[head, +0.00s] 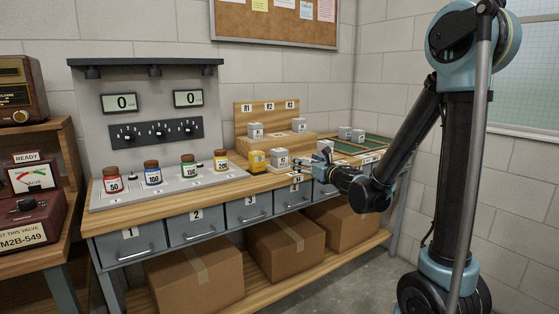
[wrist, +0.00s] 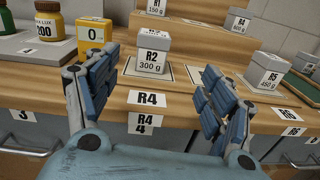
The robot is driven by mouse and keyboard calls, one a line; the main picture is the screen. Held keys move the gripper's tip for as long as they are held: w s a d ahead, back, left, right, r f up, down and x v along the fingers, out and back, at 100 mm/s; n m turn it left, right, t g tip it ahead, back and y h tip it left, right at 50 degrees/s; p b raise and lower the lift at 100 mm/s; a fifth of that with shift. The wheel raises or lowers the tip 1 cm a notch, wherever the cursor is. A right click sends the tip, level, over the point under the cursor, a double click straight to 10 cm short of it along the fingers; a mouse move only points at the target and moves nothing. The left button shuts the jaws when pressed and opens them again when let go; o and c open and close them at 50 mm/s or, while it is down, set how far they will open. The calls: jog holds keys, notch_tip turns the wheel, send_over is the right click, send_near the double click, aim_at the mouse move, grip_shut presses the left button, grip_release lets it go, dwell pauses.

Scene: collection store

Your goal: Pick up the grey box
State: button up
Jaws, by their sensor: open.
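Several small grey boxes with white labels are in view, so I cannot tell by colour alone which one the task means. A grey box marked R2, 300 g (wrist: 152,62) stands upright on a pale square on the worktop, straight ahead in the wrist view. It also shows left of my gripper in the head view (head: 279,159). My gripper (wrist: 162,66) is open and empty, its blue fingers spread either side of this box's line of sight. The fingers appear apart from the box, on the near side of it. In the head view, my gripper (head: 318,167) is at the bench's front edge.
A yellow box marked 0 (wrist: 91,35) stands just left of R2. A grey R5 box (wrist: 266,75) stands to the right, and an R1 box (wrist: 173,8) is on a raised step behind. Several jars (head: 152,173) stand further left. Drawers (head: 191,228) line the bench front.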

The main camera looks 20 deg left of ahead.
jog(key=a, duration=0.1)
jog(key=n, duration=0.1)
send_near(279, 150)
jog(key=shift+g+y, duration=0.3)
jog(key=w+a, duration=0.1)
jog(key=w+a+f, duration=0.1)
jog(key=w+a, duration=0.1)
jog(key=shift+a+f, duration=0.25)
jog(key=shift+w+d+x, duration=0.1)
jog(key=shift+w+x, duration=0.05)
jog(key=shift+x, duration=1.2)
jog(key=shift+w+d+x, duration=0.15)
jog(key=shift+x, duration=1.25)
jog(key=shift+r, duration=0.2)
jog(key=shift+c, duration=0.2)
jog(key=c, duration=1.3)
